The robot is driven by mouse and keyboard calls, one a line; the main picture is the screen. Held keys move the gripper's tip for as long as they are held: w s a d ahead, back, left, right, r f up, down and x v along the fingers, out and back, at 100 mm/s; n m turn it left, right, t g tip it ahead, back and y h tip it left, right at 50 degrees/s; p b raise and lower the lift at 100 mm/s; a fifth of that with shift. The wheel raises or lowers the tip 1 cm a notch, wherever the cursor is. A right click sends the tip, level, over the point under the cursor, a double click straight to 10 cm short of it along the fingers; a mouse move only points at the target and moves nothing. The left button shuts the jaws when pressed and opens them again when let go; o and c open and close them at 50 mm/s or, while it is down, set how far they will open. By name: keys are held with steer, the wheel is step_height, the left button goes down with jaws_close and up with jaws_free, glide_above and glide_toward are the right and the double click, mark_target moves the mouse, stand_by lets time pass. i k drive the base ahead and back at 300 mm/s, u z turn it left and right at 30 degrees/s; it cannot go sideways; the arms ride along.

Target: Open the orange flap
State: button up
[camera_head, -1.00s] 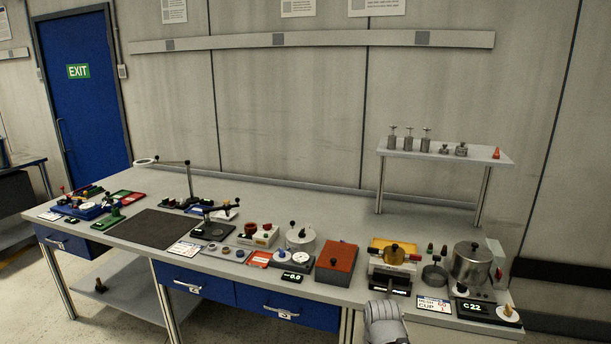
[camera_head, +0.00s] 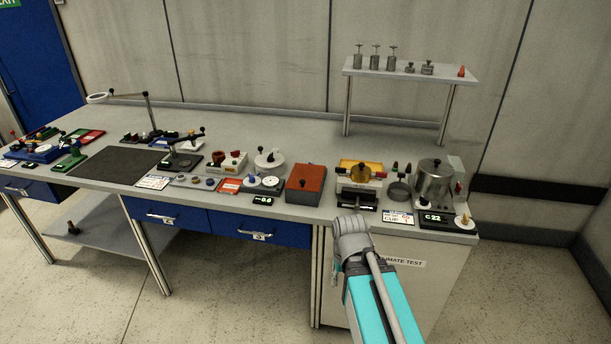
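A box with a red-orange top (camera_head: 308,178) and dark sides stands near the bench's front edge, right of the middle. To its right is a device with an amber-orange panel (camera_head: 350,165) at the back and a brass-coloured round part with a dark knob (camera_head: 365,173) in front. I cannot tell which of these is the orange flap; the panel looks upright or tilted behind the brass part. My arm, with a teal link and grey joint, rises from the bottom in front of the bench. Its fingers do not show, and no contact with either thing is visible.
A metal pot (camera_head: 434,181), a small dark cup (camera_head: 399,190) and a C22 display (camera_head: 437,217) stand to the right. A raised shelf (camera_head: 410,72) holds metal weights behind them. A dark mat (camera_head: 115,163) lies left. The bench's middle back is clear.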

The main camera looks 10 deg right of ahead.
mark_target(308, 177)
steer(key=k, duration=1.35)
steer(key=u, duration=0.3)
steer(key=i, duration=1.8)
steer(key=z, duration=0.35)
